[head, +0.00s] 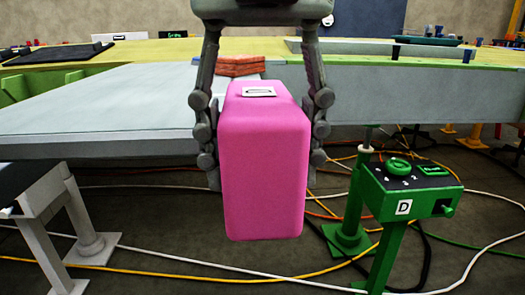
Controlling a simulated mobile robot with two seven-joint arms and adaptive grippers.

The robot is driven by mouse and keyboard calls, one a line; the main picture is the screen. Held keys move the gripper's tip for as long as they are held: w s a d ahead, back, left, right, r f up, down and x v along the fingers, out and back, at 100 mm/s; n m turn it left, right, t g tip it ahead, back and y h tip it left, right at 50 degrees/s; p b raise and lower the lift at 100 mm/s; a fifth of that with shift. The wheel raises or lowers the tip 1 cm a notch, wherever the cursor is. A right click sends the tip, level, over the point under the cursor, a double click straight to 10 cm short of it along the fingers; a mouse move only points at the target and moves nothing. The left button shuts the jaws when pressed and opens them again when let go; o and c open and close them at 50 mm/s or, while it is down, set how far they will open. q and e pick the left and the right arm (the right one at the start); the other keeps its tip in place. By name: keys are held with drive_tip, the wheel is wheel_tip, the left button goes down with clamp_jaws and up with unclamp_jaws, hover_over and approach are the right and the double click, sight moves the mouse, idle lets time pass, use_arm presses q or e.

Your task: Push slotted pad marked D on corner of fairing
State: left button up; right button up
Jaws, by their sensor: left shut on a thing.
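A large pink block-shaped pad (265,170) hangs in the middle of the head view. A small white label with dark marks sits on its top; I cannot read a letter there, and no slot shows from this side. My left gripper (264,172) comes down from above and is shut on the pad, one finger on each side. Behind the pad is a long pale grey panel, seemingly the fairing (110,115), with its front edge to the left. The pad hides part of that edge, so I cannot tell whether they touch. My right gripper is out of view.
A green stand (410,190) with a knob and a white plate marked D is at the right. A grey support (45,195) stands at the lower left. A reddish-orange piece (240,65) lies on the structure behind the pad. Cables cross the floor.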

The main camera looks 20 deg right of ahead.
use_arm(q)
drive_tip(key=shift+w+d+f+p, duration=0.1)
drive_tip(key=shift+w+d+p, duration=0.2)
drive_tip(key=shift+w, duration=0.7)
drive_tip(key=shift+w+d+p, duration=0.15)
drive_tip(key=shift+w+d, duration=0.1)
drive_tip(key=shift+w, duration=0.75)
drive_tip(key=o, duration=1.2)
drive_tip(key=shift+w, duration=0.1)
drive_tip(key=r, duration=1.1)
drive_tip(key=shift+s+r, duration=0.3)
drive_tip(key=shift+r, duration=0.1)
wheel_tip(320, 180, down, 12)
drive_tip(key=shift+w+f, duration=0.1)
drive_tip(key=shift+w, duration=0.05)
drive_tip(key=shift+s+a, duration=0.1)
drive_tip(key=shift+s, duration=0.3)
